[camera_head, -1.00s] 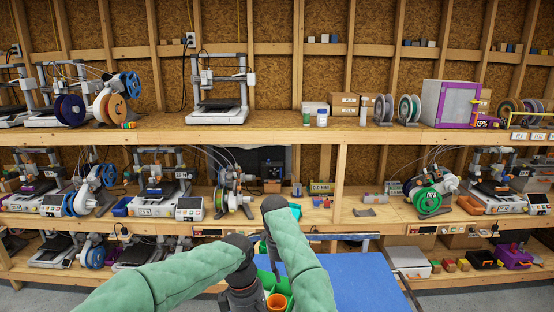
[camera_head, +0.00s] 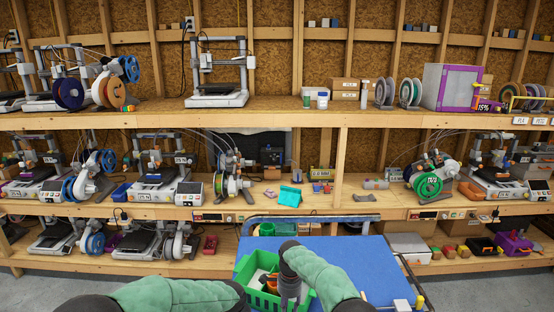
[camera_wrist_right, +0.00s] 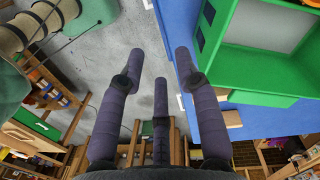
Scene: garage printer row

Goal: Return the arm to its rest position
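My right arm (camera_head: 318,272) has a green sleeve and is bent over the blue cart top in the head view. My right gripper (camera_wrist_right: 158,70) shows in the right wrist view with its dark purple fingers spread apart and nothing between them. It is beside the green bin, with grey floor and a blue strip behind the fingers. My left arm (camera_head: 175,297) lies low along the bottom of the head view. Its gripper is out of the picture. A teal folded-looking piece (camera_head: 289,196) stands on the middle shelf, clear of both arms.
The green bin (camera_head: 243,272) stands on the left part of the blue cart top (camera_head: 345,256) with items inside. The wooden middle shelf (camera_head: 380,212) is behind the cart, with printers and spools. The right part of the cart top is mostly bare.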

